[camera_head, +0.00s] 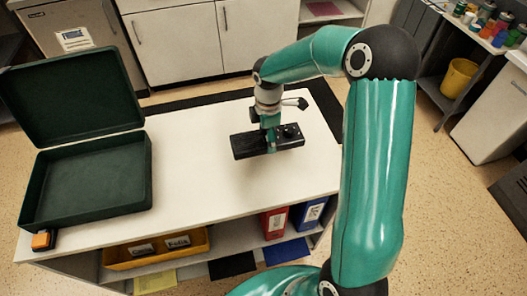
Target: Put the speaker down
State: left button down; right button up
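The speaker (250,146) is a flat, dark, oblong box in the middle of the white tabletop area. My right gripper (270,140) comes down on it from above, with one finger showing against its front face, and appears closed around it. The speaker lies roughly level. I cannot tell whether its underside touches the tabletop (200,180) or hangs slightly above it. My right arm reaches in from the right side. My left gripper is not in view.
An open dark green case (88,175) stands on the left of the table, lid raised at the back. A small orange-and-black item (42,240) is at the front left corner. Shelves below hold a yellow bin (155,250) and red (274,223) and blue binders. Tabletop around the speaker is clear.

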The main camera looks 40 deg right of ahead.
aim_at(267, 157)
jog(key=shift+f, duration=3.15)
jog(key=o, duration=1.6)
jog(key=shift+f, duration=0.15)
notch_tip(267, 157, up, 12)
jog(key=shift+r, duration=0.1)
jog(key=shift+a, duration=0.1)
